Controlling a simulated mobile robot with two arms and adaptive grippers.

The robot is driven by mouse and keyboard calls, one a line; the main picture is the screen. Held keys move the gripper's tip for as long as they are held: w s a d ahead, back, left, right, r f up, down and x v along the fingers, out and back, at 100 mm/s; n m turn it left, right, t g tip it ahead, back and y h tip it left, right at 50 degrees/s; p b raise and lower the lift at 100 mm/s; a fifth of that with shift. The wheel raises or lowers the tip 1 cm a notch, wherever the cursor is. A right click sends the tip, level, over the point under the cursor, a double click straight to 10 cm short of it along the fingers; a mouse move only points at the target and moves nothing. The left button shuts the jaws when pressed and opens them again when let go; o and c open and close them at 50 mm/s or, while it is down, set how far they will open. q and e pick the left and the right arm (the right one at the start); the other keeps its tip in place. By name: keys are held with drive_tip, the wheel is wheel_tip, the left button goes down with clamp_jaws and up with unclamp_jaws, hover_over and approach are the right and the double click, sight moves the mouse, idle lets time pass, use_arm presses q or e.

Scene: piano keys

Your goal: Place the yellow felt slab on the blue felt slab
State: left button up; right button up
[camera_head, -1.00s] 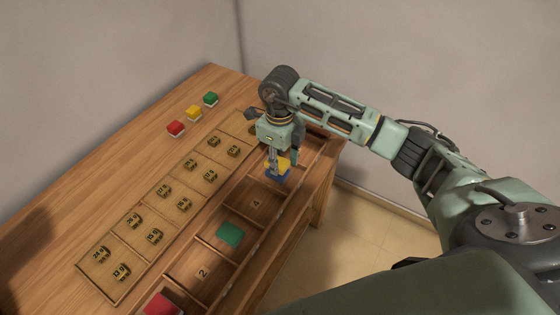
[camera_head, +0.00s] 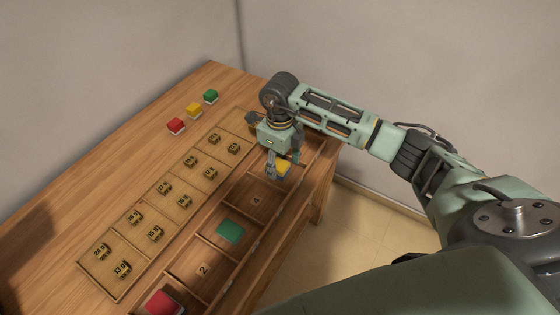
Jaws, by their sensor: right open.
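The yellow felt slab (camera_head: 284,165) shows as a small yellow patch between the fingers of my right gripper (camera_head: 282,167), at the far end of the compartment row. It appears to lie on the blue felt slab (camera_head: 283,176), of which only a thin strip shows beneath it. The fingers partly hide both slabs, so their exact alignment cannot be told. My right gripper points down and is open around the yellow slab. My left gripper is not in view.
A green slab (camera_head: 230,232) and a red slab (camera_head: 164,302) lie in nearer compartments. A tray (camera_head: 150,265) of several numbered brass pieces lies beside them.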

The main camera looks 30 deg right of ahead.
sight(280, 165)
drive_tip(key=shift+r, duration=0.2)
drive_tip(key=shift+w+r, duration=0.1)
drive_tip(key=shift+r, duration=0.2)
wheel_tip(280, 165, up, 11)
drive_tip(key=b, duration=0.2)
drive_tip(key=shift+r+b, duration=0.15)
drive_tip(key=shift+b, duration=0.15)
drive_tip(key=shift+s, duration=0.2)
